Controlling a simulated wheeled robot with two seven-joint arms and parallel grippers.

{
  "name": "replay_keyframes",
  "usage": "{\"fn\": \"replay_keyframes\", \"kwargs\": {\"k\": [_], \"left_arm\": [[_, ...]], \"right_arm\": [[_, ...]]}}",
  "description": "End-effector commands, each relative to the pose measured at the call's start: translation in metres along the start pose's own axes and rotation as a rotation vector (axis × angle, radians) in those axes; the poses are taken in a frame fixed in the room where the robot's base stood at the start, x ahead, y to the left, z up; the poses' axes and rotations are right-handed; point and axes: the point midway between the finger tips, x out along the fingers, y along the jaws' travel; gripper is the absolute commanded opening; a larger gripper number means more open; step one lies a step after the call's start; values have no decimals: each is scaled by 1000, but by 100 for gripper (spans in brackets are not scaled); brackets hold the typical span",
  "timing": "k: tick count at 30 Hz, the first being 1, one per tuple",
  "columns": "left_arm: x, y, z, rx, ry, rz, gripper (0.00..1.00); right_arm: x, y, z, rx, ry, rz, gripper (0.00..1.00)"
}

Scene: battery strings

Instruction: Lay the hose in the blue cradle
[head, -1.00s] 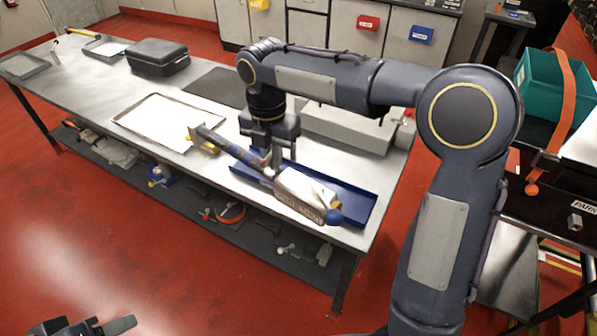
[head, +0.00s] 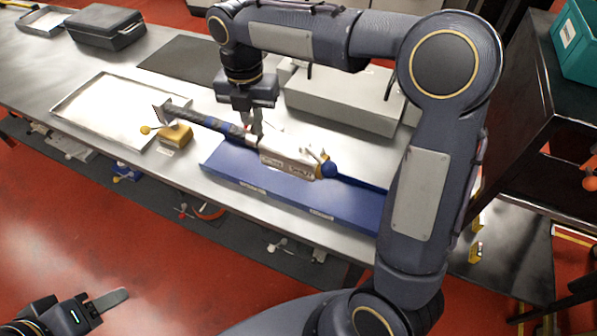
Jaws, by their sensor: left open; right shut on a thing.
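The blue cradle (head: 270,184) is a long, shallow blue tray near the table's front edge in the head view. The long piece I take for the hose (head: 205,123) has a dark banded shaft with a flat end plate at left. A pale boxy part with a blue ball end is at its right. My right gripper (head: 255,138) points down and is shut on this piece near the middle. The piece runs along the cradle's far side, its shaft reaching past the left end. I cannot tell whether it touches the cradle. My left gripper (head: 108,308) is open and empty, low at left.
A yellow block (head: 176,136) with a ball knob sits left of the cradle. A pale flat tray (head: 110,108), a black case (head: 105,27) and a dark mat (head: 190,68) lie further left. A grey box (head: 345,98) stands behind the cradle. A shelf below holds loose parts.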

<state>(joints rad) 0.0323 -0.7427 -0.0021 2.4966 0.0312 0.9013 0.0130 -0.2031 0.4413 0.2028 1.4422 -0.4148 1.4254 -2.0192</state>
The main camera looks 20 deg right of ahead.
Motion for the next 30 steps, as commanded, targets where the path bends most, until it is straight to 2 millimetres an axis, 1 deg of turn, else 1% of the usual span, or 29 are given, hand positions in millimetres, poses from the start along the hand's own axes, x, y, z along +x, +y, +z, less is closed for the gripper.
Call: {"fn": "replay_keyframes", "kwargs": {"k": [4,12,15,18,21,26,29,30], "left_arm": [[0,0,0,0,0,0,52],[-1,0,-1,0,0,0,52],[0,0,0,0,0,0,52],[0,0,0,0,0,0,52],[1,0,0,0,0,0,52],[1,0,0,0,0,0,52],[1,0,0,0,0,0,52],[2,-1,1,0,0,0,52]], "right_arm": [[9,-28,3,5,-2,2,0],[35,-86,7,7,-1,1,0],[55,-100,8,5,1,0,0],[70,-111,9,3,0,0,0],[79,-119,10,3,-1,2,0],[86,-124,11,2,-2,3,0],[95,-131,11,4,0,1,0],[101,-132,11,3,0,1,0]]}}
